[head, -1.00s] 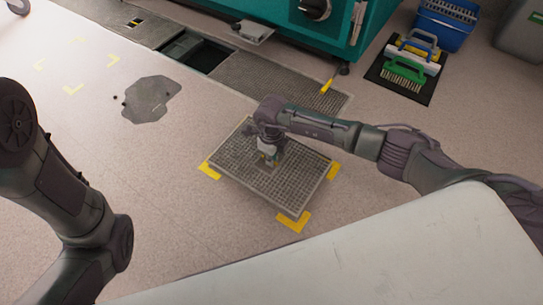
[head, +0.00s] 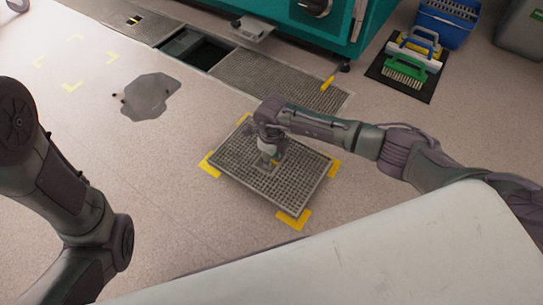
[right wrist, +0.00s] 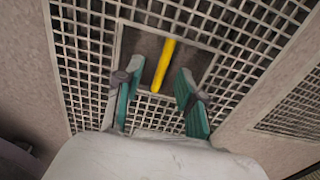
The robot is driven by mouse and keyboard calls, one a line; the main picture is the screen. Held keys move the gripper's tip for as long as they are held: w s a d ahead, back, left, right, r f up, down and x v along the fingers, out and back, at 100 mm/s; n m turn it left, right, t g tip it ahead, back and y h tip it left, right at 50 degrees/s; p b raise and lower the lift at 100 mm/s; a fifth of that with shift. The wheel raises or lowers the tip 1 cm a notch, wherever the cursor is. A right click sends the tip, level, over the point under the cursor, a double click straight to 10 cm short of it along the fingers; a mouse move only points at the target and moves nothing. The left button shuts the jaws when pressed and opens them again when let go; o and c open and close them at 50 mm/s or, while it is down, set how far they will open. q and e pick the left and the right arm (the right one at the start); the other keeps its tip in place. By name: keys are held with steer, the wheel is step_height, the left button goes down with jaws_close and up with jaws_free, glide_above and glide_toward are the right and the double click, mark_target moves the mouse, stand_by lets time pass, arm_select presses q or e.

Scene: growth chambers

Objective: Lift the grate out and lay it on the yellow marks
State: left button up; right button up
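The grate (head: 310,184) lies on the floor within the yellow corner marks (head: 293,219), which show at its left, front and right corners and slightly at the back. My right gripper (head: 272,160) is over the grate's middle. In the right wrist view my right gripper (right wrist: 158,92) has its two green fingers apart, one on each side of the grate's yellow handle bar (right wrist: 163,65). A gap shows between bar and fingers. The bar sits over a dark recess in the mesh. My left arm shows at the left; its gripper is out of view.
An open floor channel (head: 205,52) lies at the back, with another grate (head: 265,78) beside it, in front of a teal cabinet. A grey puddle (head: 150,97) and more yellow marks (head: 72,86) are at left. A brush (head: 405,72) lies on a black mat at right.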

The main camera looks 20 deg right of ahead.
step_height(320, 180, up, 12)
stand_by(0.4)
